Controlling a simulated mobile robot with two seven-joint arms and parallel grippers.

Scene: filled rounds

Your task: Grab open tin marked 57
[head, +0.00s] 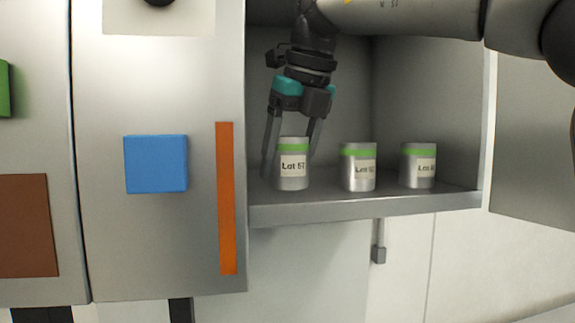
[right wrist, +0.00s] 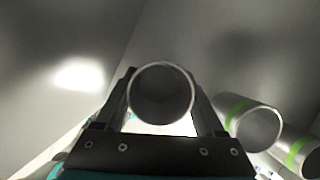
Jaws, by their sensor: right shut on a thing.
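The tin labelled "Lot 57" (head: 292,166) is a short pale cylinder with a green band near its top. It is upright at the left of the open compartment's shelf. My right gripper (head: 291,150) comes down from above, shut on this tin with one finger on each side. In the right wrist view the tin (right wrist: 162,93) shows a round open top with a dark inside, between both fingers. I cannot tell whether its base touches the shelf. My left gripper is not in view.
Two similar green-banded tins stand to the right on the shelf (head: 290,212): a middle tin (head: 358,168) and a right tin (head: 418,167), their labels hard to read. The compartment's side walls are close. A door with a blue square (head: 155,164) and orange strip (head: 226,200) is at left.

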